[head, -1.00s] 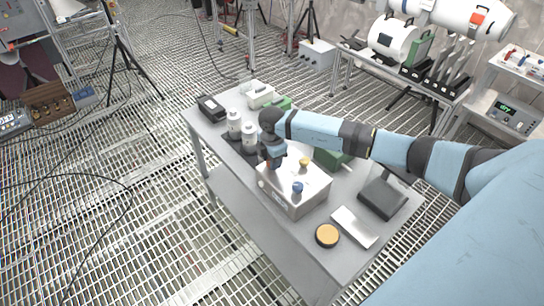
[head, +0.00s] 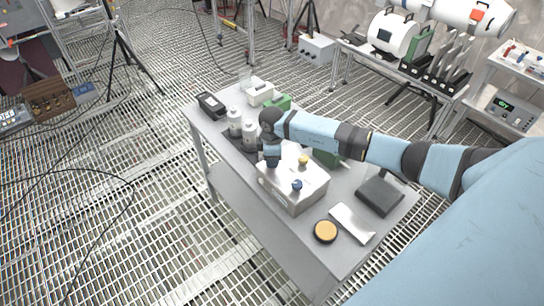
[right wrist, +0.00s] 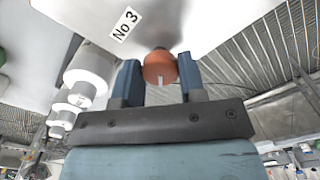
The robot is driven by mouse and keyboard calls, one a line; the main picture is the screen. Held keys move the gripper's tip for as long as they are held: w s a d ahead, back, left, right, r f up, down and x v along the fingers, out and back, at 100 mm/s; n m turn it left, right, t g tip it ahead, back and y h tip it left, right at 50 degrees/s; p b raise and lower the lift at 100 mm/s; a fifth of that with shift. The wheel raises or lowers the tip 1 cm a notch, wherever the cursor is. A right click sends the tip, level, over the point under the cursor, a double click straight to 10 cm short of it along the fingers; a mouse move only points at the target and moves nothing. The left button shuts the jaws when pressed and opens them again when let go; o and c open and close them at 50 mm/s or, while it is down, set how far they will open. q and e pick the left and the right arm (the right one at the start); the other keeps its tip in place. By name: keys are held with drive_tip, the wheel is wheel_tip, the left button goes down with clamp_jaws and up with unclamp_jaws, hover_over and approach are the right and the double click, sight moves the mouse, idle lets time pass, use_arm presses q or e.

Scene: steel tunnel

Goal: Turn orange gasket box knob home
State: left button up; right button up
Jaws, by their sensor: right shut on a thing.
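In the head view the right gripper (head: 272,160) reaches down onto the left back part of the gasket box (head: 292,196), hiding the orange knob. The box is pale metal and carries a yellow knob (head: 303,160) and a blue knob (head: 297,185). My left gripper is not in view.
The grey table (head: 275,225) also holds white bottles (head: 249,133), a black handheld device (head: 211,105), a dark block (head: 380,195), a silver plate (head: 352,222) and a round orange-topped tin (head: 325,231). Open grating floor lies left of the table.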

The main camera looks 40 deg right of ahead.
drive_tip(key=o, duration=0.9)
drive_tip(key=shift+r, duration=0.15)
wheel_tip(320, 180, up, 14)
drive_tip(key=shift+f+b, duration=0.15)
drive_tip(key=shift+b, duration=1)
